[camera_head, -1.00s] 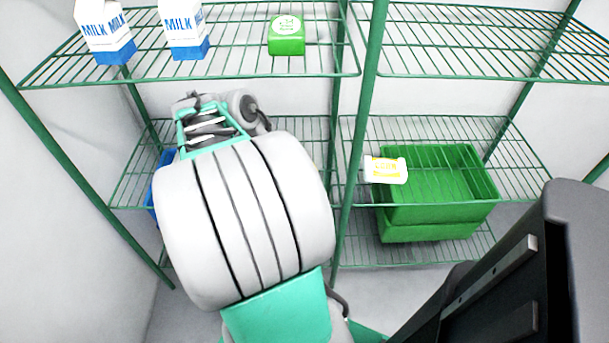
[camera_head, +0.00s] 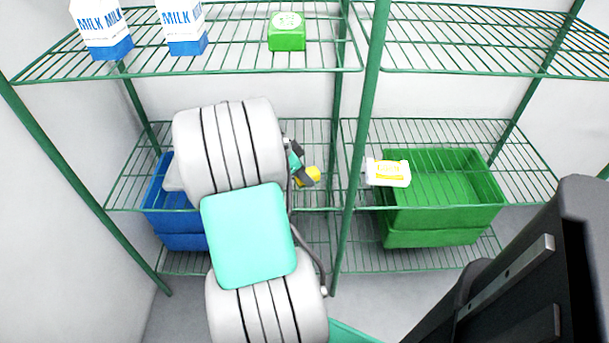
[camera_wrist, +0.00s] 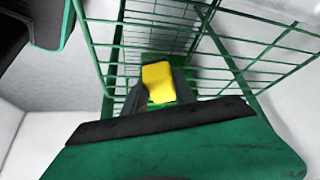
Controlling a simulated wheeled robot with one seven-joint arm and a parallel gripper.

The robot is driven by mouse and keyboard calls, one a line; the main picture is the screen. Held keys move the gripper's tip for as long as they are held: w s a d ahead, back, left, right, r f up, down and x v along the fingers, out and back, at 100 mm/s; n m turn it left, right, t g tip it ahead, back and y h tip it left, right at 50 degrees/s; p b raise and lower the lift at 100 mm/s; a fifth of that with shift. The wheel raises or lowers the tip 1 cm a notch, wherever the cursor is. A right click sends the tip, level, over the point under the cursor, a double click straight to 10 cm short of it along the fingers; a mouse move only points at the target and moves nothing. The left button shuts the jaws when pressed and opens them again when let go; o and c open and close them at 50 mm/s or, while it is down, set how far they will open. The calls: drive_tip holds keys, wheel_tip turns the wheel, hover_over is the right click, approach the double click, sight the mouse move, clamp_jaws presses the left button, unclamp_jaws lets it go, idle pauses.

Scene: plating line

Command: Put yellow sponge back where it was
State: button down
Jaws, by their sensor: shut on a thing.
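The yellow sponge (camera_head: 313,173) shows at the middle shelf of the left rack, just left of the post between the racks. My gripper (camera_head: 301,174) is shut on it, with the arm hiding part of the fingers. In the wrist view the yellow sponge (camera_wrist: 158,82) sits between the two dark fingers of my gripper (camera_wrist: 160,92), with green wire shelving behind it. I cannot tell whether the sponge touches the shelf.
A green crate (camera_head: 490,195) and a white-and-yellow pack (camera_head: 388,172) are at the right rack. A blue crate (camera_head: 160,200) is partly behind my arm. Milk cartons (camera_head: 101,28) (camera_head: 182,27) and a green box (camera_head: 287,32) stand on the top left shelf.

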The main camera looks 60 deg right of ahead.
drive_tip(key=shift+f, duration=0.2)
drive_tip(key=c, duration=1)
unclamp_jaws()
drive_tip(key=p+v, duration=0.2)
drive_tip(key=v, duration=0.6)
drive_tip(key=w+a+r+n+t, duration=0.1)
drive_tip(key=w+a+n+t, duration=0.1)
drive_tip(key=w+a+n, duration=0.45)
drive_tip(key=w+a+r+n+t, duration=0.15)
drive_tip(key=w+a+n, duration=0.25)
drive_tip(key=a, duration=0.5)
drive_tip(key=s+a+f+n+t+y, duration=0.1)
drive_tip(key=a+n+y, duration=0.1)
drive_tip(key=a+n, duration=0.8)
drive_tip(key=s+a+n+t+y, duration=0.1)
drive_tip(key=a+n+t+y, duration=0.15)
drive_tip(key=a+n, duration=0.75)
drive_tip(key=a+r+m+p, duration=0.2)
drive_tip(key=r+p, duration=0.8)
drive_tip(key=r, duration=0.1)
drive_tip(key=w+a+r+m+p, duration=0.1)
drive_tip(key=a+r+m+p, duration=0.1)
drive_tip(key=r+p, duration=0.8)
drive_tip(key=shift+w+a+r, duration=0.15)
drive_tip(key=shift+w+r, duration=0.1)
drive_tip(key=shift+r, duration=0.7)
